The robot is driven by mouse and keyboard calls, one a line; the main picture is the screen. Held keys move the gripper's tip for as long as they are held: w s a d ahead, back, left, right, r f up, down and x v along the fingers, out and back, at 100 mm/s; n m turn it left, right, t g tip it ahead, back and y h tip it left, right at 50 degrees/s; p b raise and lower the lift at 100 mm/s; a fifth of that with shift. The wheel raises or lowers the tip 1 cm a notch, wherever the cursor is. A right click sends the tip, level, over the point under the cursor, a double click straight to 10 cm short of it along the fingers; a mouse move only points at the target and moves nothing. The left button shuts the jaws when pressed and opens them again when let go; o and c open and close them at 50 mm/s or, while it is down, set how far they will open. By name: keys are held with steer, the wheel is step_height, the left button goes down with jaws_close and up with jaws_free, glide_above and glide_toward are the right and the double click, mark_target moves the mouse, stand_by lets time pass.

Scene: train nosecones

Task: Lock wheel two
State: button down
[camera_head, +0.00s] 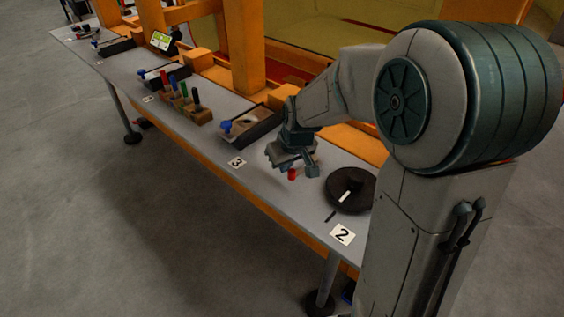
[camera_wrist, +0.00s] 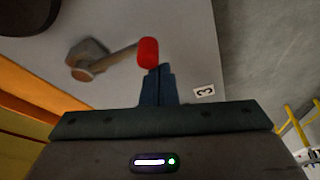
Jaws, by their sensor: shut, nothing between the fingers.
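Wheel two is a black round disc (camera_head: 362,196) with a white mark, lying on the bench behind the label "2" (camera_head: 342,234). A dark round edge, likely the same wheel (camera_wrist: 22,14), shows in the top left of the wrist view. Left of the wheel is a lever with a red knob (camera_head: 292,174). In the wrist view the red knob (camera_wrist: 148,52) sits on a tan arm from a grey block (camera_wrist: 86,60). My gripper (camera_wrist: 160,68) is shut and empty, its tips right beside the red knob. I cannot tell whether they touch it. It also shows above the bench (camera_head: 285,157).
The label "3" (camera_head: 237,162) lies left of my gripper, by a dark tray with a blue knob (camera_head: 226,125). Further left are a wooden block with coloured pegs (camera_head: 184,98) and a small screen (camera_head: 160,41). Orange posts (camera_head: 243,45) stand behind the bench (camera_head: 205,135).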

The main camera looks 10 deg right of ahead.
steer(key=shift+s+d+f, duration=0.15)
steer(key=shift+s, duration=0.1)
stand_by(0.4)
steer(key=shift+w+a, duration=0.2)
steer(key=shift+w+a+b, duration=0.5)
steer(key=shift+w+a, duration=0.5)
steer(key=shift+a, duration=0.05)
steer(key=shift+w+a+r, duration=0.2)
steer(key=shift+w+r, duration=0.15)
steer(key=shift+r, duration=0.4)
steer(key=d+v, duration=0.1)
steer(key=v, duration=0.7)
steer(key=shift+d+r, duration=0.2)
steer(key=shift+r, duration=0.15)
